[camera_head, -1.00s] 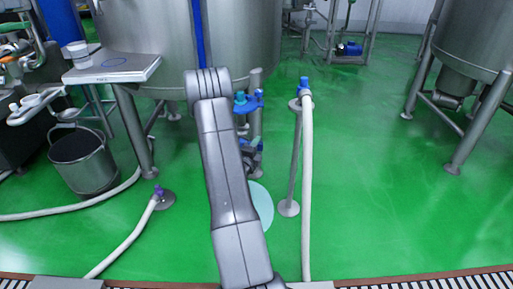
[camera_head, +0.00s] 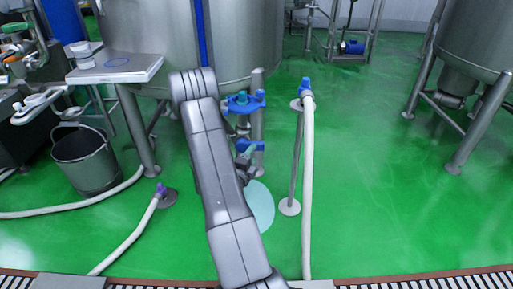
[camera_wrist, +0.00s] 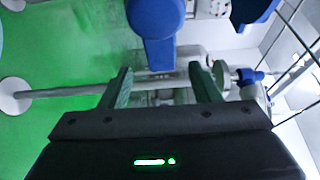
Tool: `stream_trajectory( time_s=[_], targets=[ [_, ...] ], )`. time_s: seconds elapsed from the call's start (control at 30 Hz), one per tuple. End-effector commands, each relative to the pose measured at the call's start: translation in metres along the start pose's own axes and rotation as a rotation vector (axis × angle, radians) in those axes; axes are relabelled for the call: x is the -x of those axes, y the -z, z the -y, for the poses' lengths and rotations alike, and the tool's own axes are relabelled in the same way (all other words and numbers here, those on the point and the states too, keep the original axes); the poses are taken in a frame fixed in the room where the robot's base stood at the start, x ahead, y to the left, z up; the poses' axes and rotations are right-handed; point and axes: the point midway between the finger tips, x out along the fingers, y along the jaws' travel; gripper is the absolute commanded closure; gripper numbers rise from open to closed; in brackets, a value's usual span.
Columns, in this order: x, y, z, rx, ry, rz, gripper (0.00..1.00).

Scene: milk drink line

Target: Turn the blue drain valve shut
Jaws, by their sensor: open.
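My gripper (camera_wrist: 165,82) is open in the wrist view, its two greenish fingers apart. I cannot tell which is the handle in the wrist view. My arm partly hides this area.
A stand with a blue-topped hose (camera_head: 307,180) rises to the right of my arm. A steel bucket (camera_head: 86,162) and a second hose (camera_head: 130,238) are on the left. A small shelf (camera_head: 118,68) juts out by the tank (camera_head: 240,40).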

Motion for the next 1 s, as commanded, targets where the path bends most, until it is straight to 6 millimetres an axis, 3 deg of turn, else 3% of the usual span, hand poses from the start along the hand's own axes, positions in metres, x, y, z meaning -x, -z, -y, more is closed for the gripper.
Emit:
stream_trajectory(
  time_s=[0.2,0.4,0.83,1.0],
  targets=[
    [0.047,-0.001,0.001,0.004,-0.002,0.003,0.44],
    [0.068,-0.001,0.000,0.001,-0.002,0.002,0.44],
    [0.071,0.000,-0.001,-0.001,0.000,0.000,0.44],
    [0.058,0.001,-0.001,-0.002,0.000,-0.003,0.44]
  ],
)
